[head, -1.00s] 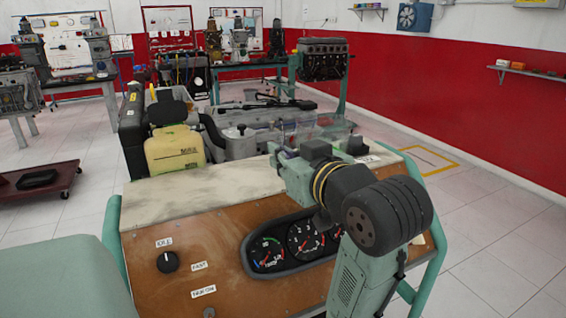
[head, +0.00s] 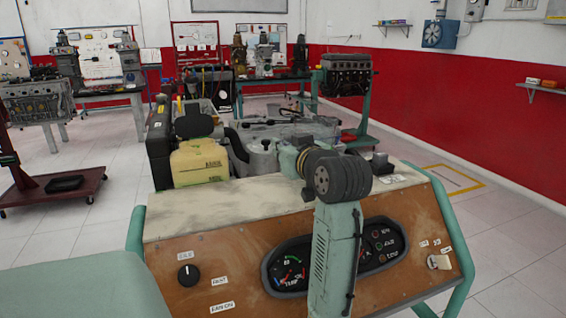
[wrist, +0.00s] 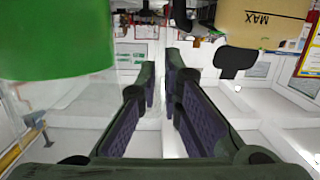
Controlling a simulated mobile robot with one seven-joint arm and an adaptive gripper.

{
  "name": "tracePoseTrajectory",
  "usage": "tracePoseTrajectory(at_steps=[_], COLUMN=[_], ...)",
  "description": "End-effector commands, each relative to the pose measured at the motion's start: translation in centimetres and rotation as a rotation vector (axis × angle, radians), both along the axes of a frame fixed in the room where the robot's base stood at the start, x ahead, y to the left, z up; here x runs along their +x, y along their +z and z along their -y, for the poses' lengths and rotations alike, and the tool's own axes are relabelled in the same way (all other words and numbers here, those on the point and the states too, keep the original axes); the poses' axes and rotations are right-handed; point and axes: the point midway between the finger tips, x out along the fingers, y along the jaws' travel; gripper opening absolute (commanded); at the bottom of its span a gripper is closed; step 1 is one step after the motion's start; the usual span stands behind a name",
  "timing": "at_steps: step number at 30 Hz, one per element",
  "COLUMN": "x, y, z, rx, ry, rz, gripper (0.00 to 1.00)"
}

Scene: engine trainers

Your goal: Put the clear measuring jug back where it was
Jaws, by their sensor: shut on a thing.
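The clear measuring jug (wrist: 55,40) is at the upper left of the wrist view, close to the camera. It looks see-through, with bright green inside, and is cut off by the frame edge. My gripper (wrist: 160,80) is shut on the jug beside it, its two dark fingers parallel with a narrow gap. The exact part held between the fingers is hard to make out. In the head view my arm hides the gripper, and I cannot make out the jug clearly there.
A trainer console with a worn pale top (head: 225,212) and gauges (head: 290,268) stands in front. A yellowish tank (head: 200,160) stands behind its left part; it also shows in the wrist view (wrist: 265,22). Engine parts lie behind. A low red trolley (head: 75,188) is at left.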

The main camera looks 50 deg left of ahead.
Motion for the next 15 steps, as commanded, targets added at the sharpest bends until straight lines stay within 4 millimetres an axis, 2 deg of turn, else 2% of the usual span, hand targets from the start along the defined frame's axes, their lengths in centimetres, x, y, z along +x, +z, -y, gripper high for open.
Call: tracePoseTrajectory(at_steps=[2, 9, 15], x=[0.0, 0.0, 0.0], y=[-0.2, -3.2, -3.3], z=[-0.1, 0.0, 0.0], rx=[0.004, 0.003, 0.005], ry=[-0.001, 0.000, -0.001], rz=[0.002, 0.000, 0.002], gripper=[0.00, 0.00, 0.00])
